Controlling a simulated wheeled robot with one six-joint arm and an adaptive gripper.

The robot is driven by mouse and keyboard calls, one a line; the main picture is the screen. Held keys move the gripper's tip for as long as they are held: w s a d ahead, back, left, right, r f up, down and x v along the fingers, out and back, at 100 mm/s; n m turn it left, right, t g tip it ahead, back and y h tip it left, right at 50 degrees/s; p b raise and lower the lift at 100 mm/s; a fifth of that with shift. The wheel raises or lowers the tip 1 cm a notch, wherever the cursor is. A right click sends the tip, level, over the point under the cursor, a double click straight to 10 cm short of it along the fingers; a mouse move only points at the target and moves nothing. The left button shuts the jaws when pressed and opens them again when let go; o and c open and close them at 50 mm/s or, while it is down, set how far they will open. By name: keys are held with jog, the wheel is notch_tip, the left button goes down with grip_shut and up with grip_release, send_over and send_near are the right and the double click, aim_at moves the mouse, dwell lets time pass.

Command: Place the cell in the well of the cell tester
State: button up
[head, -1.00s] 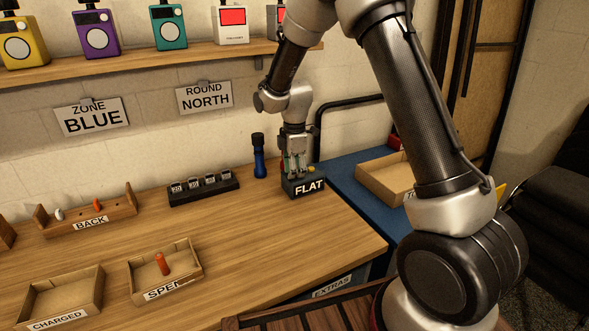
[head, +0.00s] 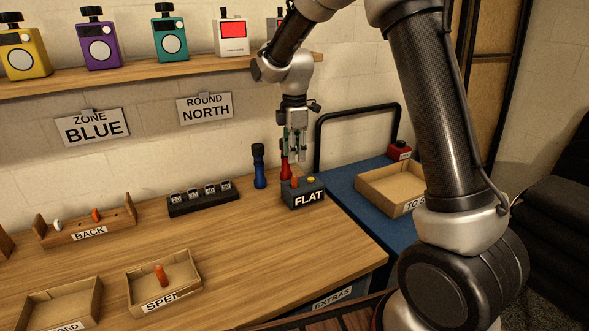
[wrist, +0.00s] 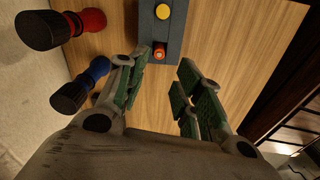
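The cell tester (head: 304,200) is a dark grey box with a FLAT sign on its front, at the right end of the wooden bench. An orange cell (head: 295,182) stands upright in its top, left of a yellow button (head: 311,180). In the wrist view the cell (wrist: 159,54) shows end-on at the edge of the tester (wrist: 176,35); its depth in the well cannot be told. My gripper (head: 296,158) is above the tester, fingers apart and empty, clear of the cell. The wrist view also shows the open gripper (wrist: 158,97).
Blue (head: 259,166) and red (head: 285,160) flashlights stand behind the tester. A black rack (head: 204,204) is to its left. A BACK holder (head: 90,233) and SPENT-type tray (head: 190,287) hold orange cells. A cardboard tray (head: 385,203) lies on the blue mat, right.

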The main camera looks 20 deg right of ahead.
jog(key=s+d+r+m+t, duration=0.2)
jog(key=s+d+r+m, duration=0.65)
jog(key=s+r, duration=0.5)
jog(key=s+d+m+t, duration=0.1)
jog(key=s+d+m, duration=0.2)
jog(key=s, duration=0.6)
jog(key=s+d+m+t, duration=0.1)
jog(key=s+d+m, duration=0.2)
jog(key=s+m, duration=0.3)
jog(key=s, duration=0.3)
jog(key=shift+s+d, duration=0.2)
jog(key=shift+m, duration=0.25)
